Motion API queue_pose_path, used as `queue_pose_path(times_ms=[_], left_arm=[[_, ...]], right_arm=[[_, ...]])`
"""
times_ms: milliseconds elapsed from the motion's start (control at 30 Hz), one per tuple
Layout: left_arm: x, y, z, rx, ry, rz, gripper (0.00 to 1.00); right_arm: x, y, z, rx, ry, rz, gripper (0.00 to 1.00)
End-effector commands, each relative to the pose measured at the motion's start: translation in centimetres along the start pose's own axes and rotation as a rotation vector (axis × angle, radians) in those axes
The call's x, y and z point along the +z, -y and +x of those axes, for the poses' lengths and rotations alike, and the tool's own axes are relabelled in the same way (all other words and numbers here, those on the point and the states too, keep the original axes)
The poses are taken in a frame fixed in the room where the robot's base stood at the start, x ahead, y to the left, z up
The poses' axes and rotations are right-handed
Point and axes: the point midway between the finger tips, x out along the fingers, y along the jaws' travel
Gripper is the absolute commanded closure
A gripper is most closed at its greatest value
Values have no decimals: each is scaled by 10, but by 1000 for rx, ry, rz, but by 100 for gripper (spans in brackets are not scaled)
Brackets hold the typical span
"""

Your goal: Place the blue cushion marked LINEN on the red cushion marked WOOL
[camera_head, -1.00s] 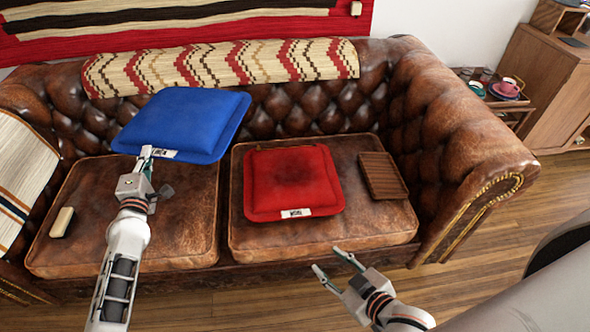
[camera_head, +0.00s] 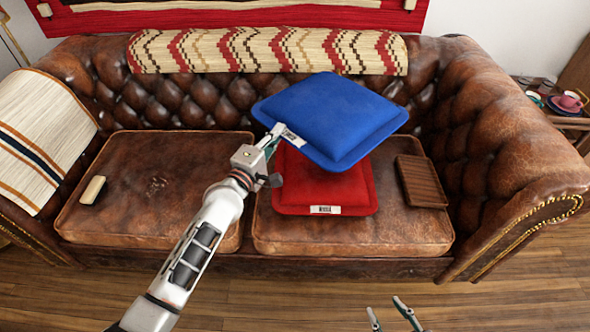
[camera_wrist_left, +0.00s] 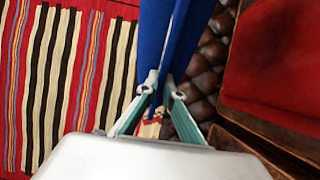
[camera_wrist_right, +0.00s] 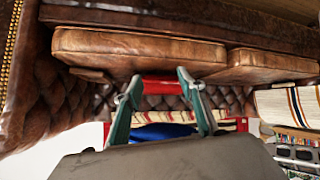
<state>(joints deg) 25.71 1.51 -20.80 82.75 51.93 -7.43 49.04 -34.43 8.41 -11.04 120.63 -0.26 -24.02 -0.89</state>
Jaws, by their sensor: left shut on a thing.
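The blue cushion (camera_head: 330,115) is held in the air by my left gripper (camera_head: 272,138), which is shut on its near left corner by the white label. In the head view it overlaps the back part of the red cushion (camera_head: 325,190). The red cushion lies on the right seat of the sofa, its white label at its front edge. In the left wrist view the blue cushion (camera_wrist_left: 172,35) runs up from between the fingertips (camera_wrist_left: 160,95), and red cloth shows at the right. My right gripper (camera_head: 390,312) is open and empty at the bottom of the head view, in front of the sofa.
A brown slatted tray (camera_head: 420,182) lies right of the red cushion. A side table with cups (camera_head: 568,103) stands beyond the right armrest.

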Motion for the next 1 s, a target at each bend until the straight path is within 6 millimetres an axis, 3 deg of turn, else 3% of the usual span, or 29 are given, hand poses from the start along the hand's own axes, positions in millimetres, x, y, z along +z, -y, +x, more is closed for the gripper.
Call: queue_pose_path(times_ms=[33,400,733,1000], left_arm=[[0,28,-2,-12,-1,-7,100],[0,108,-5,-11,-1,-7,100],[-1,122,-3,3,-2,-4,100],[-1,163,-6,-5,-1,-5,100]], right_arm=[[9,5,4,-9,7,2,60],[5,16,12,-36,-16,6,60],[-8,21,15,-46,-46,23,60],[-17,35,18,-70,-78,69,60]])
